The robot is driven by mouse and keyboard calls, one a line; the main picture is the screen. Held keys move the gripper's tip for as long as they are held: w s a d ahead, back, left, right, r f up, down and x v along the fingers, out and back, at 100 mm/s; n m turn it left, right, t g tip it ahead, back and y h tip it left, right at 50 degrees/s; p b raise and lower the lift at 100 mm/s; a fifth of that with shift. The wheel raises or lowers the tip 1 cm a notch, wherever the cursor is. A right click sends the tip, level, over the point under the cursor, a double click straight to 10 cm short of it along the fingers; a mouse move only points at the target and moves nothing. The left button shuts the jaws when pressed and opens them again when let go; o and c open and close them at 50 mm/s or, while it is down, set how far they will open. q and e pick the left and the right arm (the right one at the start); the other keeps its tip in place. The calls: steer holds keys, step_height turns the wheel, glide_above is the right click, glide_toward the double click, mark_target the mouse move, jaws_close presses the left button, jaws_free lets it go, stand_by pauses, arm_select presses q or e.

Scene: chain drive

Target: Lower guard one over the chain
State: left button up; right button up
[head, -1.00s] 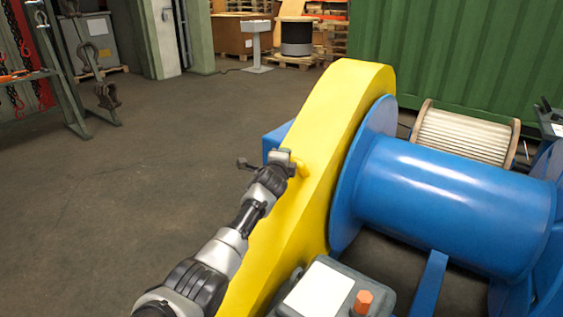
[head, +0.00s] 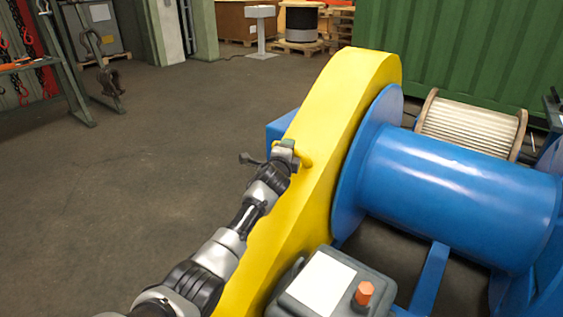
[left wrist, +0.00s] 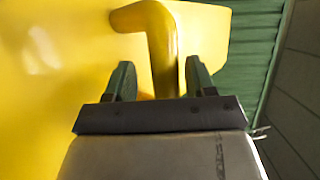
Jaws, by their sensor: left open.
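The yellow guard (head: 322,165) stands as a tall, rounded cover beside the blue drum (head: 450,195). A bent yellow handle (head: 304,157) sticks out of its near left face. My left gripper (head: 287,152) is at this handle. In the left wrist view, the gripper's two green fingers (left wrist: 160,80) are apart, with the handle (left wrist: 162,45) running down between them. I cannot tell whether either finger touches it. The chain is not visible. My right gripper is in neither view.
A grey control box (head: 325,285) with an orange knob stands low in front of the drum. A wooden cable reel (head: 470,128) and a green container (head: 470,50) are behind. A rack with chains (head: 50,75) is far left. The floor left of the guard is clear.

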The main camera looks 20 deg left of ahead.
arm_select(q)
steer(key=s+d+p, duration=0.1)
steer(key=s, duration=0.7)
steer(key=shift+s+r, duration=0.25)
steer(key=shift+r, duration=0.05)
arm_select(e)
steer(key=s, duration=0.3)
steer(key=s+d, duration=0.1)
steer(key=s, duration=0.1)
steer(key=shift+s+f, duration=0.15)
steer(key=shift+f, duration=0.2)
